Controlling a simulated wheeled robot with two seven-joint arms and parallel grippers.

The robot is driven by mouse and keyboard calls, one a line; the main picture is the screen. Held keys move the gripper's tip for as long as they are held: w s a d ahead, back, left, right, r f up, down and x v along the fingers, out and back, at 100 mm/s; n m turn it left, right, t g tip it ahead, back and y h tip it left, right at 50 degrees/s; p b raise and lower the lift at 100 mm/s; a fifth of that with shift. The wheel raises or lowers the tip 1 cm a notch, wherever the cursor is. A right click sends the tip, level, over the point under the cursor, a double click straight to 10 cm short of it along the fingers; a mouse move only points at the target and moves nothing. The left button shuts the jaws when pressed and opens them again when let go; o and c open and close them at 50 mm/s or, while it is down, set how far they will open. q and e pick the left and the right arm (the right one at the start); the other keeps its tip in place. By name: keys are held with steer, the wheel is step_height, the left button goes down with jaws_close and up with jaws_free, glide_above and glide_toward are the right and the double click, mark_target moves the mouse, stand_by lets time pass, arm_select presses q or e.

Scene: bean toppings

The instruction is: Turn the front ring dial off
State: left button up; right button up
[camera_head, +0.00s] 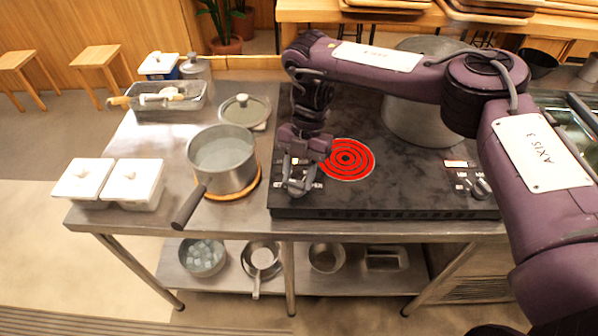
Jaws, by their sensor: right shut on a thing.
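The front ring (346,158) glows red on the black cooktop (400,192). My right gripper (299,190) points down at the cooktop's front left, over a small control panel left of the ring. It is shut on the front ring dial, which its fingers mostly hide. I cannot tell the dial's angle. A second dial (481,188) with its own marked panel sits at the cooktop's front right, apart from the gripper. My left gripper is not in view.
A saucepan (223,160) of liquid stands on a wooden mat left of the cooktop, its handle (188,207) pointing front left. A big grey pot (415,118) stands at the back, partly behind my right arm. White lidded containers (108,182) sit at the left.

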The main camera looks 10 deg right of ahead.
stand_by(0.3)
steer(key=o, duration=1)
steer(key=shift+r, duration=0.1)
steer(key=v, duration=0.7)
steer(key=shift+r, duration=0.3)
steer(key=shift+w, duration=0.1)
